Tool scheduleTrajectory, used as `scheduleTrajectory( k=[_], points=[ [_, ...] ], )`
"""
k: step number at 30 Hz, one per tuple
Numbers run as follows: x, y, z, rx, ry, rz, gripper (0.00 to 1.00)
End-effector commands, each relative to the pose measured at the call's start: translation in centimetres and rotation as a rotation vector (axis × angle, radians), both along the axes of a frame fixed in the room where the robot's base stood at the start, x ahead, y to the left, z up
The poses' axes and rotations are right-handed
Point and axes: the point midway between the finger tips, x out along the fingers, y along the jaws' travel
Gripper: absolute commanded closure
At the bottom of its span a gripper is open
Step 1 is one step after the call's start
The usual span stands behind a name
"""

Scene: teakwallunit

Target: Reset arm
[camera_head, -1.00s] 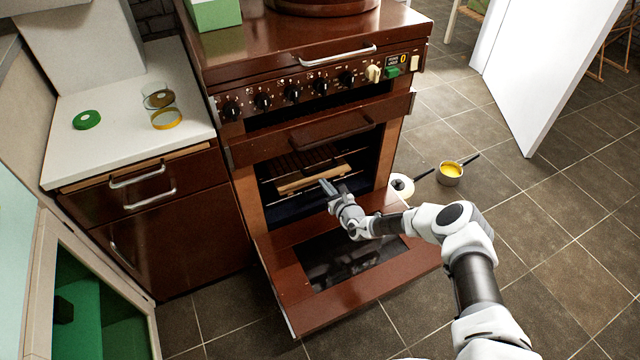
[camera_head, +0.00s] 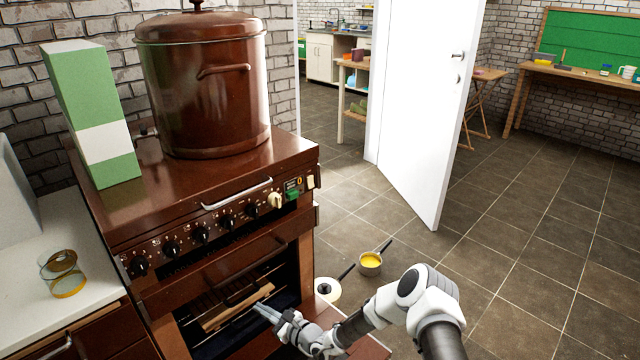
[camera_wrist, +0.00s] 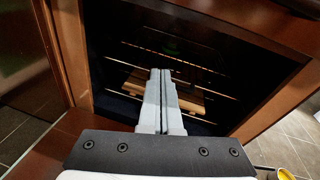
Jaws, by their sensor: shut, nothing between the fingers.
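My gripper (camera_head: 266,312) is shut and empty at the mouth of the open oven (camera_head: 240,318). In the wrist view my gripper (camera_wrist: 160,75) points into the dark oven cavity, its two grey fingers together. A wooden board (camera_head: 235,308) lies on the wire rack inside the oven, just beyond the fingertips. It also shows behind the fingers in the wrist view (camera_wrist: 190,101), which hide part of it. I cannot tell whether the fingertips touch it. My arm reaches in from the lower right, over the lowered oven door (camera_head: 350,345).
A large brown pot (camera_head: 205,85) and a green-and-white box (camera_head: 92,115) stand on the stove top. Two pans, one with yellow contents (camera_head: 371,262) and one pale (camera_head: 328,289), sit on the floor beside the oven. A white door (camera_head: 425,110) stands open. The floor at right is clear.

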Motion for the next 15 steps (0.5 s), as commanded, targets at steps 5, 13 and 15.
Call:
scheduleTrajectory(
  k=[5,13,15],
  points=[
    [-0.2,0.8,8.0,-0.076,-0.181,0.201,1.00],
    [-3.1,0.5,17.1,-0.231,-0.411,0.478,1.00],
    [-4.1,0.1,19.1,-0.278,-0.463,0.546,1.00]
  ],
)
